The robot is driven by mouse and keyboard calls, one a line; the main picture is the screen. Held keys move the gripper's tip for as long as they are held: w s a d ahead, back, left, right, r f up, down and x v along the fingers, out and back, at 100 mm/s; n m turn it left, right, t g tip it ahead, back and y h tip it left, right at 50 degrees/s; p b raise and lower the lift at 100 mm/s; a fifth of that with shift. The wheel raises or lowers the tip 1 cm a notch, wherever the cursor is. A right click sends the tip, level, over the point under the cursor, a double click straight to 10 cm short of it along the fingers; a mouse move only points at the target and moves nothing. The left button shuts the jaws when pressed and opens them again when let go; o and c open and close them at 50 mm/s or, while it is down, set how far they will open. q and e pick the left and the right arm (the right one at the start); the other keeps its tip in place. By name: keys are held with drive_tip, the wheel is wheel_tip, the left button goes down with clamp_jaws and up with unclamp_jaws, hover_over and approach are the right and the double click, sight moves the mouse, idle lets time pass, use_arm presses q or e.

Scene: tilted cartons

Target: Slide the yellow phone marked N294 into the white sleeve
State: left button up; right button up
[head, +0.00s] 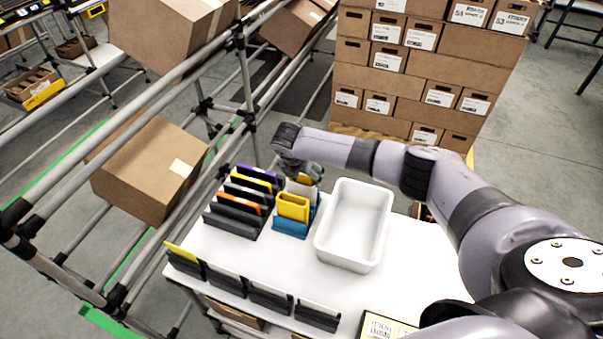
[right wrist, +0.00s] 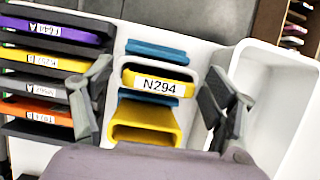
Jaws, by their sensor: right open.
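The yellow phone marked N294 (right wrist: 157,82) shows its labelled end in the right wrist view. It sits inside the mouth of the white sleeve (right wrist: 187,71), whose pale rim shows around it; how deep it is I cannot tell. The white sleeve also shows in the head view (head: 300,187), partly behind a yellow sleeve. My right gripper (right wrist: 160,78) is open above the phone, one finger on each side, with gaps between fingers and phone. In the head view the right gripper (head: 303,172) hangs over the sleeves. My left gripper is not in view.
A yellow sleeve (right wrist: 145,122) stands beside the white one in a blue holder (head: 290,229). A dark rack (head: 230,221) of several phones is to the left, a white bin (head: 354,225) close to the right.

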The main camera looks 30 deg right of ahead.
idle(0.3)
drive_tip(key=v, duration=1.2)
wheel_tip(320, 180, up, 7)
drive_tip(key=p, duration=0.8)
drive_tip(key=shift+p, duration=0.4)
